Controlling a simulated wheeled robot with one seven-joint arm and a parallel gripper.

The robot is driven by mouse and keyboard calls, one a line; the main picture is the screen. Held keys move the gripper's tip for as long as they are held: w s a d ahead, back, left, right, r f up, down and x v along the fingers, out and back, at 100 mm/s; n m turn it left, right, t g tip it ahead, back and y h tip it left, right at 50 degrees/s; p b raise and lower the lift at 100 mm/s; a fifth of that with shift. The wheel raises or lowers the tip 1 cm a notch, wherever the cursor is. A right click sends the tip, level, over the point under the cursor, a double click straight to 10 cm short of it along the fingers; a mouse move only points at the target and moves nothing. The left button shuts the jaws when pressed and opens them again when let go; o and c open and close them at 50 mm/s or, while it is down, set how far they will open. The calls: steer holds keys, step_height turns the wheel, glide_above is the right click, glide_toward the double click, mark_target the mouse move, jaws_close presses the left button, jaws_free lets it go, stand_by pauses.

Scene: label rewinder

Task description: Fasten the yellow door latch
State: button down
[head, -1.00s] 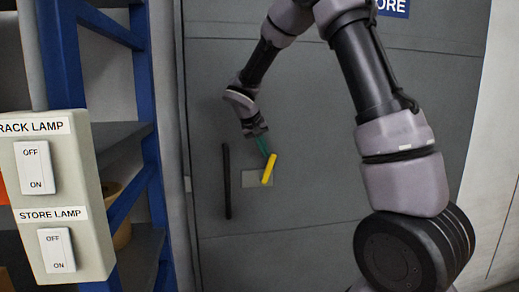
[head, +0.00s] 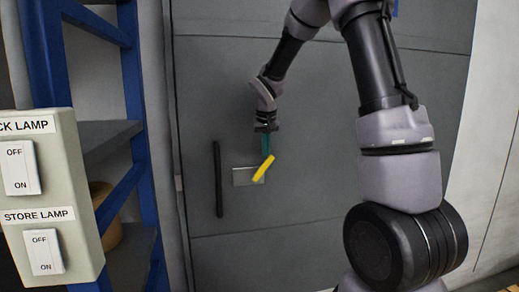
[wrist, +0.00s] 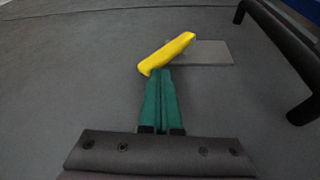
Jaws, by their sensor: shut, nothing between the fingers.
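The yellow door latch (head: 263,168) is a short bar on a grey plate (head: 243,181) on the grey door. It is tilted, its upper end leaning right in the head view. In the wrist view the latch (wrist: 166,53) lies across in front of the fingertips, slanted, with the plate (wrist: 212,55) behind it. My gripper (head: 265,151) has green fingers that are shut and empty. In the wrist view the fingertips (wrist: 159,72) are at the latch's lower end; I cannot tell whether they touch it.
A black vertical door handle (head: 217,180) is left of the latch. A blue rack (head: 133,100) with shelves stands at the left. A switch box (head: 47,200) with two lamp switches is in the near left. The door (head: 310,190) around the latch is clear.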

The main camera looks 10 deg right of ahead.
steer(key=d+y, duration=0.1)
steer(key=d+f+y, duration=0.1)
steer(key=d, duration=0.1)
steer(key=d+f+y, duration=0.1)
steer(key=y, duration=0.1)
steer(key=shift+d+f+m, duration=0.1)
steer(key=shift+d+m, duration=0.05)
steer(key=shift+m, duration=0.25)
steer(key=d+f+y, duration=0.2)
steer(key=y, duration=0.1)
steer(key=shift+d+f+m, duration=0.1)
steer(key=shift+f+m, duration=0.2)
steer(key=shift+d+f+y, duration=0.2)
steer(key=shift+f+y, duration=0.25)
steer(key=shift+y, duration=0.1)
steer(key=shift+d+f+y, duration=0.2)
steer(key=shift+f+y, duration=0.2)
steer(key=shift+y, duration=0.15)
steer(key=shift+d+f+t, duration=0.2)
steer(key=shift+f+t, duration=0.1)
steer(key=shift+f, duration=0.25)
steer(key=shift+s+f, duration=0.1)
steer(key=shift+f, duration=0.05)
steer(key=shift+r, duration=0.25)
steer(key=r, duration=0.4)
steer(key=shift+d+r, duration=0.25)
steer(key=v, duration=0.9)
steer(key=shift+d, duration=0.3)
